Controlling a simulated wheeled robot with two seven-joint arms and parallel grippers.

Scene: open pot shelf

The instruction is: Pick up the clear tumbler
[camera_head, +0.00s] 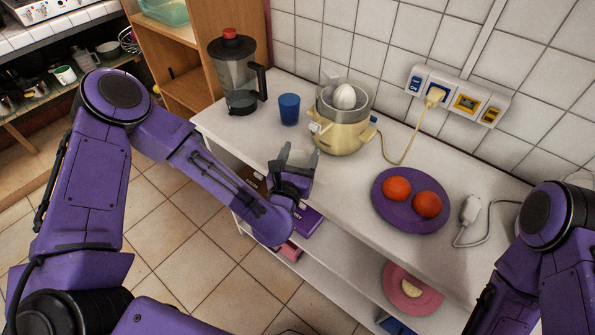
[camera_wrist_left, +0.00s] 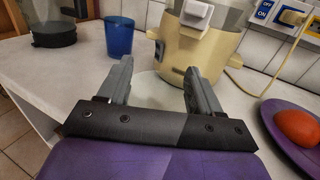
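The clear tumbler (camera_head: 298,158) stands near the front edge of the white counter and shows as a pale, see-through shape. My left gripper (camera_head: 299,154) is at it, with its fingers apart and one on each side. In the left wrist view the tumbler (camera_wrist_left: 153,90) fills most of the space between the fingers of my left gripper (camera_wrist_left: 158,68). I cannot tell whether both fingers press on it. Its lower part is hidden behind the gripper. My right arm shows at the right edge, but its gripper is out of view.
On the white counter (camera_head: 340,185), a blue cup (camera_head: 289,109), a cream juicer (camera_head: 342,128) and a blender (camera_head: 236,75) stand behind the tumbler. A purple plate (camera_head: 384,214) with two oranges lies to the right. The counter's front edge is close to my gripper.

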